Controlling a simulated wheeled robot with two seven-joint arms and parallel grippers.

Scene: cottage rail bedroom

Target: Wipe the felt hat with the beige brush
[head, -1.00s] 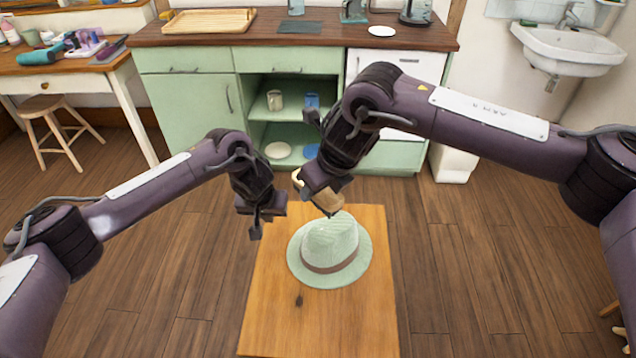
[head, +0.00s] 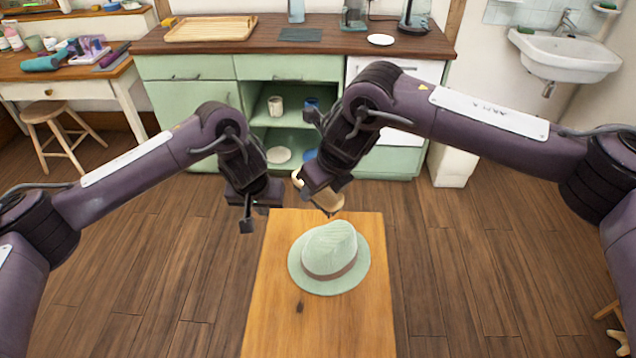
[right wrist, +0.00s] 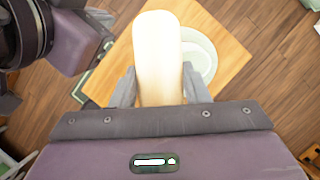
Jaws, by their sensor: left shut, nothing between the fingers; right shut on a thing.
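The pale green felt hat (head: 330,258) with a brown band sits crown up on the wooden table. In the right wrist view part of the hat (right wrist: 203,55) shows behind the brush. The beige brush (head: 326,197) is in my right gripper (head: 318,190), above the table's far edge and apart from the hat. In the right wrist view the brush (right wrist: 158,55) stands between both fingers of the right gripper (right wrist: 160,88). My left gripper (head: 250,215) is shut and empty, just left of the table's far left corner.
The wooden table (head: 275,325) has bare room in front of the hat. Behind it stands a green cabinet (head: 190,112) with open shelves. A desk with a stool (head: 60,135) is at the left, a sink (head: 565,55) at the right.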

